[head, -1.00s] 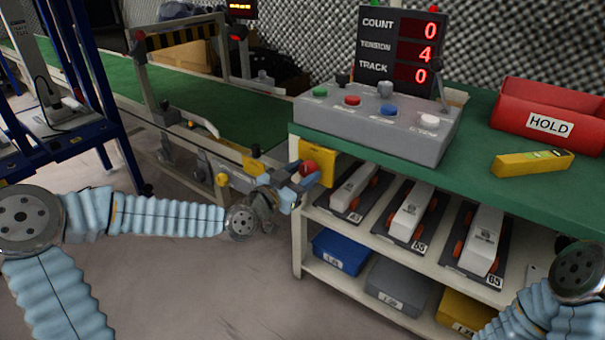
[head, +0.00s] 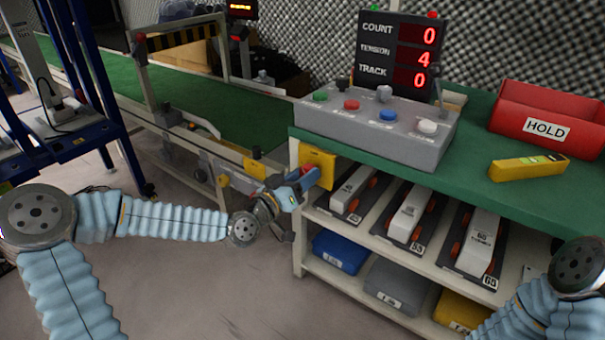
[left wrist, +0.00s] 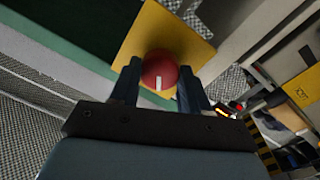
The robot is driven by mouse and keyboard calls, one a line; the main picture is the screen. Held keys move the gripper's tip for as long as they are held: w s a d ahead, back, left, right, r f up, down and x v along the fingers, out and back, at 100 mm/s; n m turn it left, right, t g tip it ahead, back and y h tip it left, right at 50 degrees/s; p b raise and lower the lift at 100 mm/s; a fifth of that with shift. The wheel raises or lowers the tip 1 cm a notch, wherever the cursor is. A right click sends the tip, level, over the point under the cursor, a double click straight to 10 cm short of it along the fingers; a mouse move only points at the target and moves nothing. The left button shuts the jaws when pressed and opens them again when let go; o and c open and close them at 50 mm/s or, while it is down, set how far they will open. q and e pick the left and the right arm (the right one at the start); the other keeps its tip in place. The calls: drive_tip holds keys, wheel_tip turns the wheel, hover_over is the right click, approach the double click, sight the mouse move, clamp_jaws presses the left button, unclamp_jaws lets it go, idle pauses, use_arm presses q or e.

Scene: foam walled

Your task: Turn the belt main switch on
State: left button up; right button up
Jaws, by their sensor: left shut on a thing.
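The belt main switch is a red round knob (left wrist: 166,68) with a white mark, on a yellow plate (left wrist: 150,35). In the head view the yellow plate (head: 320,163) is fixed at the left end of the green-topped bench, and the knob is mostly hidden by my gripper. My left gripper (head: 306,180) is at the plate, shut on the knob. In the left wrist view its two dark fingers (left wrist: 160,84) stand on either side of the knob. The white mark points toward the gripper's palm in that view. My right arm shows at the lower right, its gripper out of view.
A grey button box (head: 378,128) and a display (head: 398,52) reading 0, 4, 0 stand on the bench (head: 465,165). A red HOLD bin (head: 548,118) and yellow tool (head: 527,167) lie right. The green conveyor (head: 215,105) runs behind my left arm.

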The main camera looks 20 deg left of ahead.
use_arm(q)
drive_tip(key=n+p, duration=0.3)
drive_tip(key=n, duration=0.8)
drive_tip(key=shift+f+n+y, duration=0.15)
drive_tip(key=shift+n+y, duration=0.25)
idle(0.3)
drive_tip(key=o, duration=1.1)
drive_tip(key=shift+c, duration=0.2)
drive_tip(key=shift+s, duration=0.15)
